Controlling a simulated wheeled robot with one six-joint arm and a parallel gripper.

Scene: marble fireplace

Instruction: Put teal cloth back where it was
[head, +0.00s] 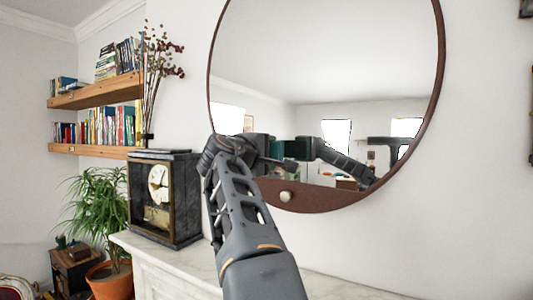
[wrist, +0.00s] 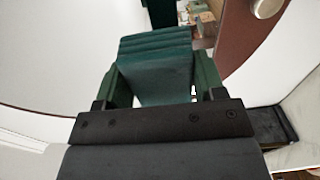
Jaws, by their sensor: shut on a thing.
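The teal cloth (wrist: 155,70) is a folded, layered block between the two green fingers of my gripper (wrist: 163,85) in the wrist view. My gripper is shut on it and holds it up in the air. In the head view my gripper (head: 262,149) is in front of the lower part of the round mirror, above the mantel. A teal patch (head: 296,149) shows just right of it; I cannot tell how much of that is the cloth and how much its reflection.
The round mirror (head: 438,60) has a brown frame and reflects my arm. A black clock (head: 166,207) stands on the white marble mantel (head: 150,250), left of my arm. Book shelves (head: 97,152) and a potted plant (head: 98,215) are further left. The mantel's middle is partly hidden by my arm.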

